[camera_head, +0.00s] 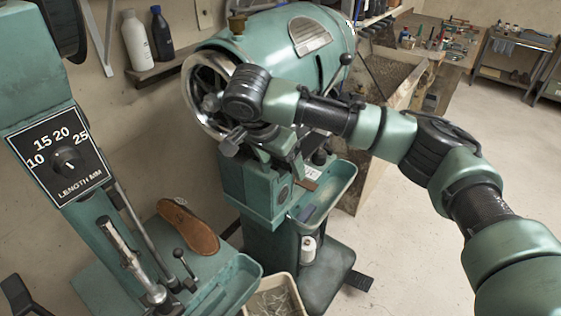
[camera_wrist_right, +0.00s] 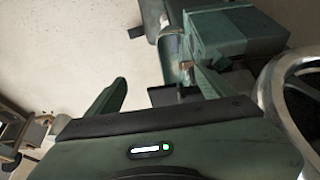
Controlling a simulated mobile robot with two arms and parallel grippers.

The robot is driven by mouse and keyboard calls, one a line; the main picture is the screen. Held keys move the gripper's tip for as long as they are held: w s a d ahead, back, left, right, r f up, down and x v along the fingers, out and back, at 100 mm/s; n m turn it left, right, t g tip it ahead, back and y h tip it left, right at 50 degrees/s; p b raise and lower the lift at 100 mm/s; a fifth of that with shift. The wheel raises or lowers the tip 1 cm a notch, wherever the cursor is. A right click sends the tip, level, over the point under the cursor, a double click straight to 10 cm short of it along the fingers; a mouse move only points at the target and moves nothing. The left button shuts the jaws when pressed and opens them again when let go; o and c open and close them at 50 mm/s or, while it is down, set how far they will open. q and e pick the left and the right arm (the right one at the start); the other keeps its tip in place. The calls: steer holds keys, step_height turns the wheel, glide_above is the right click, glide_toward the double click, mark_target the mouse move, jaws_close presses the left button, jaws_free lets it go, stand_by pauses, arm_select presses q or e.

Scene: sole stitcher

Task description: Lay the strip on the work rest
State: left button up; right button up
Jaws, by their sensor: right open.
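My right arm reaches in from the right in the head view, and its wrist is in front of the green stitching machine (camera_head: 330,45). The right gripper (camera_wrist_right: 160,80) is open in the wrist view, with its fingers apart and nothing visibly held. In the head view its fingertips are hard to make out against the machine. A small brown flat piece (camera_head: 309,172), possibly the strip, shows near the upper end of the machine's green tray (camera_head: 343,182). I cannot clearly pick out the work rest; it may be behind my wrist. My left gripper is not in view.
A brown shoe sole (camera_head: 188,228) lies on the green machine at the left, beside a lever. A dial panel (camera_head: 62,155) stands nearer. A bin (camera_head: 275,297) is on the floor between the machines. Bottles (camera_head: 135,42) stand on a wall shelf. Open floor lies to the right.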

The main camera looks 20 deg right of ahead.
steer(key=shift+r, duration=0.1)
steer(key=b+v, duration=0.1)
steer(key=v, duration=0.6)
steer(key=shift+a+r+b, duration=0.2)
steer(key=shift+r+b, duration=0.1)
steer(key=shift+b, duration=0.05)
